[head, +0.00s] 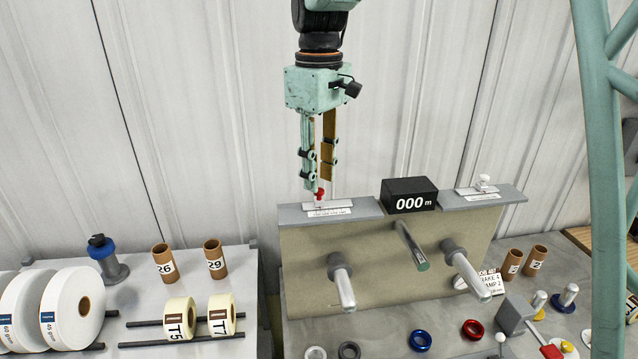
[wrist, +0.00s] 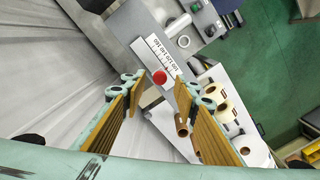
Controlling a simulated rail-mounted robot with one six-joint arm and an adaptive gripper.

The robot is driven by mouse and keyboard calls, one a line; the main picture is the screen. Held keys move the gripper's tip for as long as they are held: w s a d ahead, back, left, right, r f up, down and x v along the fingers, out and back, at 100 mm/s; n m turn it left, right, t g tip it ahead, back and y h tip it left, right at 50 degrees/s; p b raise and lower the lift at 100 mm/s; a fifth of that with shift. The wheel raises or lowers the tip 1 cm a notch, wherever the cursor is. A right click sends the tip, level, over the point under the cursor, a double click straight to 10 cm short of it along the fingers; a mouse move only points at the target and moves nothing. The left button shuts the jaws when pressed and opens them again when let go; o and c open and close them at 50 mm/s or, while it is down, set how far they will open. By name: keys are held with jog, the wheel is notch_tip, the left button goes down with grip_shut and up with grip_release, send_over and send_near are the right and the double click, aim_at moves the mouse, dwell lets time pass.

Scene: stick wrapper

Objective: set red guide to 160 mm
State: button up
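The red guide (head: 320,193) is a small red knob on a white scale plate (head: 328,208) at the left end of the grey shelf. In the wrist view the red guide (wrist: 160,77) shows as a round red top beside the printed edge of the scale (wrist: 153,55). The small numbers are too blurred to read its setting surely. My gripper (head: 319,183) points straight down just over the knob. In the wrist view my gripper (wrist: 161,82) is open, with the knob between its fingertips and a gap on each side. Contact with the knob cannot be made out.
A black display (head: 409,195) reading 000 m stands right of the scale. A white knob (head: 485,181) sits on a second scale further right. Grey spindles (head: 343,282) stick out below the shelf. Label rolls (head: 178,318) and cardboard cores (head: 164,262) stand on the left bench.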

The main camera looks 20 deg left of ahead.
aim_at(319, 197)
jog(key=shift+f, duration=1.25)
grip_shut()
